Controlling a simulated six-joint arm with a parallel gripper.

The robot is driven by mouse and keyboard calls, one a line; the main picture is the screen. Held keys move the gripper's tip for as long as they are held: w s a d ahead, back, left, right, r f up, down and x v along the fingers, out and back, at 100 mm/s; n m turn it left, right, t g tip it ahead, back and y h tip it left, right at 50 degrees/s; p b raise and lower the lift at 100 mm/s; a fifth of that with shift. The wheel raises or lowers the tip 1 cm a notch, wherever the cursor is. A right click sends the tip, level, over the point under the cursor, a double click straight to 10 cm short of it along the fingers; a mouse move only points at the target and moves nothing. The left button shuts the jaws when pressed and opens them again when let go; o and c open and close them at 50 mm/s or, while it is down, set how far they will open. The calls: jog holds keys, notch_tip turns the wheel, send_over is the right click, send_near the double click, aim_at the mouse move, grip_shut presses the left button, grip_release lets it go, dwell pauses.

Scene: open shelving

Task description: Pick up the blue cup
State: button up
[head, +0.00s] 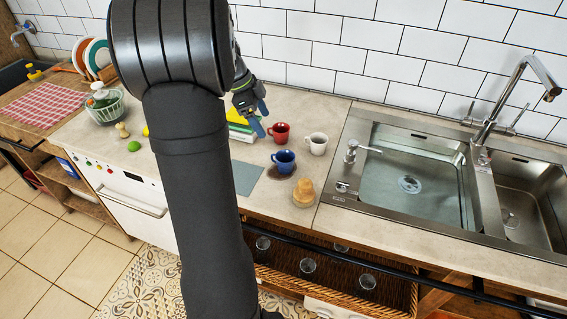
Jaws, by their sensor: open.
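My dark arm hides part of the counter to the left.
A red cup (279,133) and a white cup (316,144) stand just behind the blue cup. A grey flat sheet (246,177) lies left. The steel sink (410,180) is at the right.

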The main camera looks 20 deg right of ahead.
send_near(286, 160)
jog(key=s+f, duration=0.2)
jog(key=shift+s+f, duration=0.1)
jog(key=shift+f, duration=0.15)
jog(key=shift+s+x, duration=0.1)
jog(key=shift+x, duration=1.3)
jog(key=shift+s+x, duration=0.15)
jog(key=shift+x, duration=1.25)
jog(key=shift+d+r, duration=0.1)
jog(key=shift+d, duration=0.05)
jog(key=c, duration=1.1)
jog(key=shift+r, duration=0.15)
